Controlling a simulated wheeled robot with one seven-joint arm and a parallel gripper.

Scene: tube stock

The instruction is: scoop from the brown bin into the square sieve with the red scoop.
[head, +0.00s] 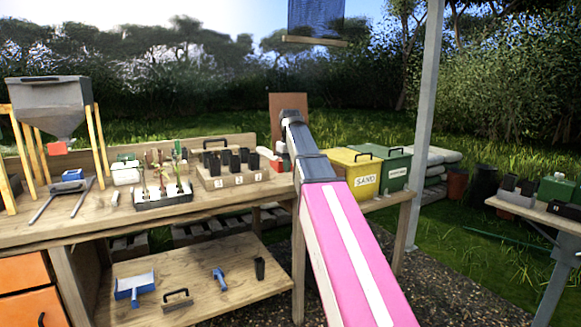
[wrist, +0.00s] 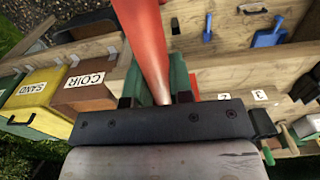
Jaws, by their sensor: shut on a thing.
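My gripper (wrist: 158,92) is shut on the red scoop (wrist: 143,35), whose long red part runs between the green fingers and out of the top of the wrist view. In the head view my arm hides most of the gripper, and a small red part, probably the scoop (head: 277,163), shows left of it. The brown bin (wrist: 84,98), labelled COIR, is left of the gripper in the wrist view, apart from it. In the head view my arm covers the bin; an upright brown panel (head: 289,103) behind may be its lid. I cannot make out a square sieve.
The yellow SAND bin (head: 356,172) and a green bin (head: 395,167) stand right of my arm. A block of dark pots (head: 232,172) and a seedling tray (head: 163,197) are on the bench left of it. A grey hopper (head: 48,105) stands far left. A blue dustpan (head: 134,288) lies on the lower shelf.

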